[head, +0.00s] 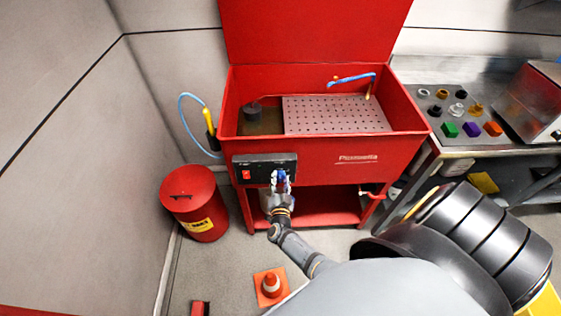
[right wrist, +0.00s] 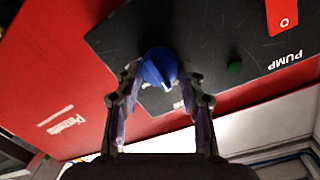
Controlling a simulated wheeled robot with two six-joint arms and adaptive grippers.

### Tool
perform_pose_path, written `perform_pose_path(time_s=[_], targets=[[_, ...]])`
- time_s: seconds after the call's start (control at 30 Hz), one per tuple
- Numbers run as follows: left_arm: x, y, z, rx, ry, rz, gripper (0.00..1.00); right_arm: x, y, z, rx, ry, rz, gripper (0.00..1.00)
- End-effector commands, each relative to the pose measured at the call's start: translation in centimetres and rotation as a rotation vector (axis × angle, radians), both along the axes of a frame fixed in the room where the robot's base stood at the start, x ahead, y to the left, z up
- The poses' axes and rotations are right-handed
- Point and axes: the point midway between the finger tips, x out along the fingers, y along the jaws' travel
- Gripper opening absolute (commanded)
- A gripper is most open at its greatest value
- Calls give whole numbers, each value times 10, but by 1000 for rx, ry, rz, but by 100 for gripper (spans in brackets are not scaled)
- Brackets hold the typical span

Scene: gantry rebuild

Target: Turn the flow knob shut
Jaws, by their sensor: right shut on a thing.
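The flow knob (right wrist: 158,68) is blue with a white pointer line and sits on a black control panel (right wrist: 210,35) on the front of the red parts washer. My right gripper (right wrist: 160,85) has one finger on each side of the knob and is shut on it in the right wrist view. In the head view the right gripper (head: 280,180) reaches up to the panel (head: 262,160), and the blue knob (head: 282,175) shows between its fingers. Part of the panel's lettering is hidden by a finger. My left gripper is not in view.
The panel also has a red switch (head: 246,174) labelled PUMP and a small green light (right wrist: 235,68). A red bin (head: 196,205) stands left of the washer. An orange cone (head: 271,285) stands on the floor. A bench (head: 450,150) with coloured parts and black tires (head: 480,240) are at right.

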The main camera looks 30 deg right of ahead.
Motion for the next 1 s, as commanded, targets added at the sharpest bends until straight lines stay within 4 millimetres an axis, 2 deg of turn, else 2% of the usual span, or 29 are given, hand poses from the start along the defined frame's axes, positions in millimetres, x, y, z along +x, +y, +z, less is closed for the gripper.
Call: perform_pose_path(time_s=[0.13,0.17,0.3,0.63,1.0], targets=[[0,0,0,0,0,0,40,0,0,0,-1,0,1,8],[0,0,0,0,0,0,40,0,0,0,-1,0,1,43],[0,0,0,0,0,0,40,0,0,0,-1,0,1,62],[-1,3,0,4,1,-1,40,-3,2,0,1,1,1,62],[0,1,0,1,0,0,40,-54,36,4,1,2,0,62]])
